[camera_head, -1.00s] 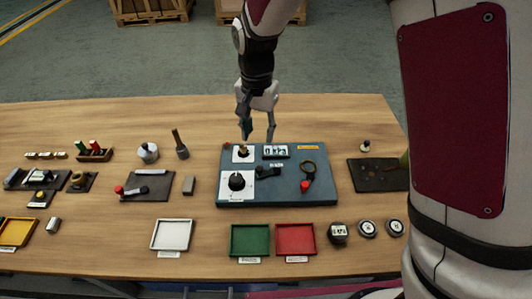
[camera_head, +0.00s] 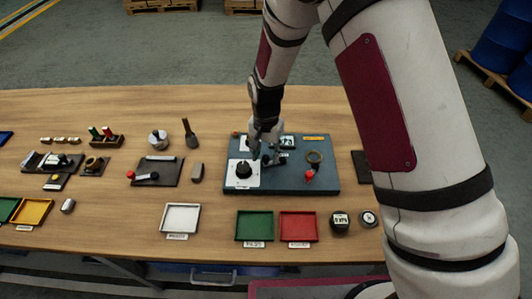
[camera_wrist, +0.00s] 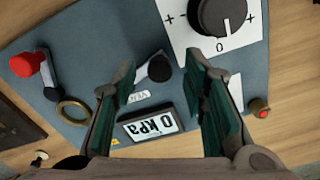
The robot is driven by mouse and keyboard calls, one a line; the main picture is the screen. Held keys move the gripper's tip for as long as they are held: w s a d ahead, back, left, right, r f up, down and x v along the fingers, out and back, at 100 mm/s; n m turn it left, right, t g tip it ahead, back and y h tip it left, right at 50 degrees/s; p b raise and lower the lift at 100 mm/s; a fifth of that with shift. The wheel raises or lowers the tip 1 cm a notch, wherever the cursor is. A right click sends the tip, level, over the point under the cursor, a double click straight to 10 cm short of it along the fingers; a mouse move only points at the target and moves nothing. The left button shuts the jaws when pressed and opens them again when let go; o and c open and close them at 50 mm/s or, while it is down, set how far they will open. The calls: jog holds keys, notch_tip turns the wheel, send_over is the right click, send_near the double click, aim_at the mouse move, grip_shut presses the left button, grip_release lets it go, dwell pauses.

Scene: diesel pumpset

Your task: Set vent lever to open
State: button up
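The blue-grey panel (camera_head: 325,184) lies on the bench. The vent lever (camera_wrist: 158,68) is a short black lever with a round black end and a pale arm, beside a small white label that seems to read VENT (camera_wrist: 138,97). In the head view the lever (camera_head: 276,160) is partly hidden by my gripper (camera_head: 262,156). In the wrist view my gripper (camera_wrist: 168,88) is open, its green-padded fingers on either side of the lever's place. Nothing is held. Whether a finger touches the lever I cannot tell.
Green (camera_head: 254,240) and red (camera_head: 298,240) trays lie in front.

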grip_shut()
